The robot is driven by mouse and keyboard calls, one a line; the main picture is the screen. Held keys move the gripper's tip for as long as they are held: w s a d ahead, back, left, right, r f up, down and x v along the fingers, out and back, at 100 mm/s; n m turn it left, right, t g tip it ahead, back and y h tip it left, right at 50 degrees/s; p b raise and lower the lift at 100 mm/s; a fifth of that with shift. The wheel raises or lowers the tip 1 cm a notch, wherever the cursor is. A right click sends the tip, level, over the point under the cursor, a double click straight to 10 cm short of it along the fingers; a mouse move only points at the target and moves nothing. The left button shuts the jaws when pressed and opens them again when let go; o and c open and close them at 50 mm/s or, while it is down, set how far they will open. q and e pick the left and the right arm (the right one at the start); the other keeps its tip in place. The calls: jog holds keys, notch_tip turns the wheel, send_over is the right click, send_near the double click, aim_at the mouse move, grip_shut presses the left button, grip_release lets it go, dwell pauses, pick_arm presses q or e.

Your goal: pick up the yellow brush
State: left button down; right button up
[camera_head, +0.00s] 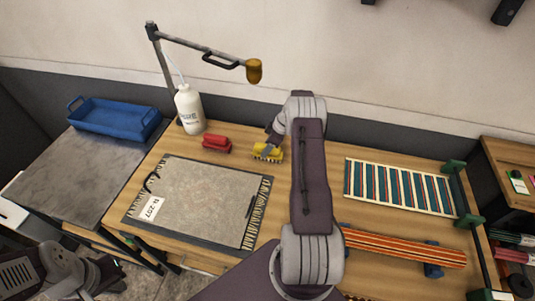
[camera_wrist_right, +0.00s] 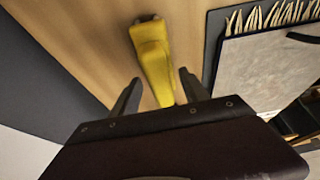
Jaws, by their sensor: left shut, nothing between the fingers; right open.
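The yellow brush (camera_head: 267,152) lies on the wooden table near its back edge, to the right of a red brush (camera_head: 217,144). My right gripper (camera_head: 272,140) is over the yellow brush and partly covers it in the head view. In the right wrist view the yellow brush (camera_wrist_right: 152,58) extends from beyond the fingertips down between the open fingers of my right gripper (camera_wrist_right: 158,86), with its near end hidden by the gripper body. I cannot tell whether the fingers touch it. My left gripper (camera_head: 98,274) is shut and empty at the lower left, away from the table top.
A rug sample (camera_head: 203,200) with a numbered tag lies in front of the brushes. A white bottle (camera_head: 189,110) and a lamp-like arm (camera_head: 205,48) stand at the back left. A blue tray (camera_head: 115,117) sits on the grey side surface. A striped rack (camera_head: 398,186) is at right.

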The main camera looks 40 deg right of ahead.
jog(key=shift+f, duration=0.15)
jog(key=shift+c, duration=0.3)
grip_shut()
